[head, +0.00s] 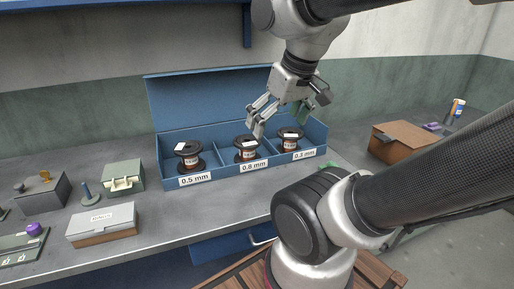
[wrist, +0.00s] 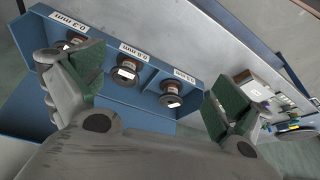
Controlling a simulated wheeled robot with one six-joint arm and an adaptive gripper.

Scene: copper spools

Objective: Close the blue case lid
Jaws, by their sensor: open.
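The blue case (head: 240,176) stands on the bench with its lid (head: 200,102) raised upright along the back edge. Its three compartments each hold a dark copper-wire spool: one at the 0.5 mm label (head: 188,155), one at 0.8 mm (head: 246,149), one at 0.3 mm (head: 290,140). My gripper (head: 280,122) is open and empty, above the case's right half and in front of the lid, hiding part of it. In the wrist view the green finger pads (wrist: 157,90) are spread wide, with the case's front wall (wrist: 180,62) and spools beyond them.
A white-topped box (head: 101,219), a pale green box (head: 123,179) and a grey box (head: 41,193) stand left of the case. A brown box (head: 400,142) stands to the right. A blue shelf (head: 150,10) hangs above. The bench in front of the case is clear.

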